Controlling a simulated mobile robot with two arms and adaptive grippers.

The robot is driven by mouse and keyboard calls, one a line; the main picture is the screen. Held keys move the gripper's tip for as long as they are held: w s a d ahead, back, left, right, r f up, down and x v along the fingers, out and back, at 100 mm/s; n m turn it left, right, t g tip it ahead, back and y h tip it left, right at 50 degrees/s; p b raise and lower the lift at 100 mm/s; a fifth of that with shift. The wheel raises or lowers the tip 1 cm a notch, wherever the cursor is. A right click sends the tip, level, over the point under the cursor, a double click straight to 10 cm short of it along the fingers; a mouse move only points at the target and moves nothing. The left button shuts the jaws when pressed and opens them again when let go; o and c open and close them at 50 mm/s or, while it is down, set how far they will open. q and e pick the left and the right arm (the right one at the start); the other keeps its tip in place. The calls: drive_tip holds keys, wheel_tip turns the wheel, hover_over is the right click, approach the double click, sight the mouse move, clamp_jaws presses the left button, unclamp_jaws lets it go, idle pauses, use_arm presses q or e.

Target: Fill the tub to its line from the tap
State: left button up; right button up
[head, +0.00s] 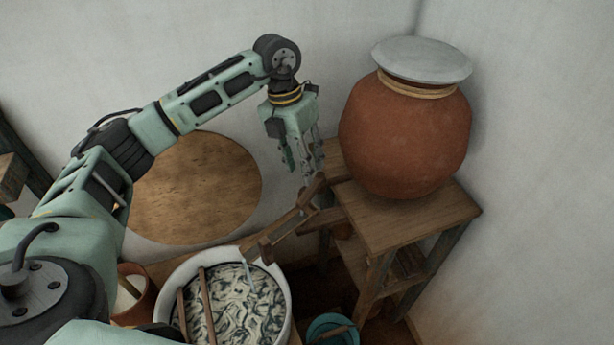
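The white round tub (287,291) stands at the bottom centre, with pale swirled wet material or liquid inside and two thin sticks lying across it. No fill line can be made out. A wooden trough (293,219) slopes from beside the clay pot (405,135) down to the tub's rim. A thin pale streak, like running water, shows below its lower end. My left gripper (305,172) points down above the trough's upper end, just left of the pot. Its fingers overlap in this view, so their gap is unclear. The tap itself is not clearly visible. My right gripper is not in view.
The pot, with a grey lid (422,58), stands on a wooden stand (410,220) close to the walls. A round wooden board (195,190) leans on the wall behind the tub. A teal bucket (333,330) and a brown pot (137,307) flank the tub.

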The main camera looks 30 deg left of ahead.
sight(308, 191)
use_arm(q)
drive_tip(key=shift+s+d+f+p, duration=0.25)
drive_tip(key=shift+s+d+f, duration=0.1)
drive_tip(key=shift+f, duration=0.15)
drive_tip(key=shift+s+d+f+p, duration=0.25)
drive_tip(key=shift+s+d+f, duration=0.1)
drive_tip(key=shift+f, duration=0.15)
drive_tip(key=f, duration=0.2)
drive_tip(key=w+f+p, duration=0.1)
drive_tip(key=f, duration=0.1)
drive_tip(key=shift+d+f, duration=0.2)
drive_tip(key=shift+f, duration=0.1)
drive_tip(key=shift+s+d+r, duration=0.1)
drive_tip(key=shift+s, duration=0.15)
drive_tip(key=shift+w, duration=0.1)
clamp_jaws()
